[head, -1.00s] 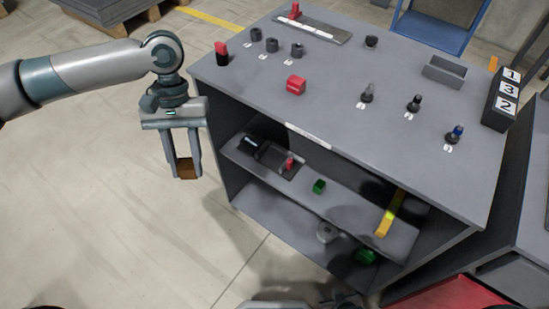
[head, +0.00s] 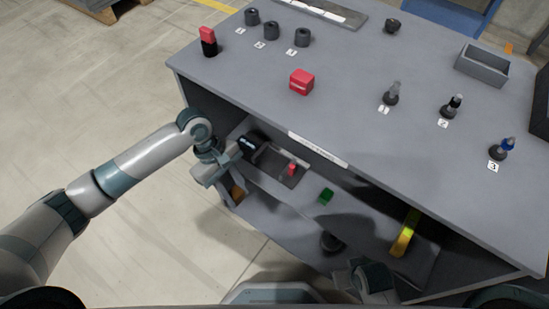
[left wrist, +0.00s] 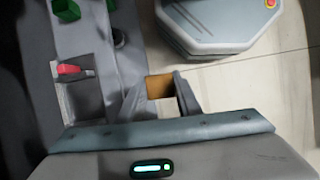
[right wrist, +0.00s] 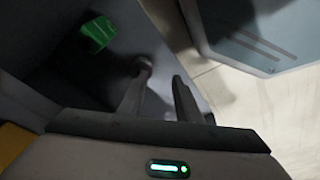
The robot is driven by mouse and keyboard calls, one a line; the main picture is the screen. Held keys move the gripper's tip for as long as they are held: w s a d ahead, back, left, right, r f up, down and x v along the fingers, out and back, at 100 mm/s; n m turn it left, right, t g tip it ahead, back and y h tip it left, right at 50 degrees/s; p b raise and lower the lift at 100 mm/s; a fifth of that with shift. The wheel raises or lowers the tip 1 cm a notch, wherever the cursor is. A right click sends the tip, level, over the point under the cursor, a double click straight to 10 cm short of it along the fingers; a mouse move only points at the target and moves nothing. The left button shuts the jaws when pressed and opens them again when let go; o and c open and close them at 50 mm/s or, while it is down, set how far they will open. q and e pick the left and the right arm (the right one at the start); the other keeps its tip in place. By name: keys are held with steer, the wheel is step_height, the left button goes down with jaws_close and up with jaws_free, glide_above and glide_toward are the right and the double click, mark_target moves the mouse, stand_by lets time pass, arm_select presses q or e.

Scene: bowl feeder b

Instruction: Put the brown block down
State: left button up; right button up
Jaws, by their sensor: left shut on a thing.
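The brown block (head: 238,192) is between the fingers of my left gripper (head: 234,197), at the left end of the shelf unit. It also shows in the left wrist view (left wrist: 160,86), with a finger on each side. The head view does not make clear whether it touches a shelf. My right gripper (right wrist: 158,90) shows in the right wrist view with its fingers apart and nothing seen between them. In the head view its arm is low, in front of the shelves, with the fingers hard to make out.
The grey table top (head: 240,90) is above, bearing a red block (head: 301,82) and several dark cylinders. The shelf below holds a dark tray (head: 278,166) with a red piece, a green block (head: 326,195) and a yellow bar (head: 405,235). A dark round part (head: 331,243) sits lower.

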arm_select(q)
steer(key=shift+w+f+n, duration=0.25)
steer(key=shift+f+n, duration=0.05)
steer(key=shift+f, duration=0.5)
arm_select(e)
steer(key=shift+w+d+r, duration=0.1)
steer(key=shift+w+r, duration=0.2)
steer(key=shift+r, duration=0.1)
arm_select(q)
steer(key=shift+d, duration=0.1)
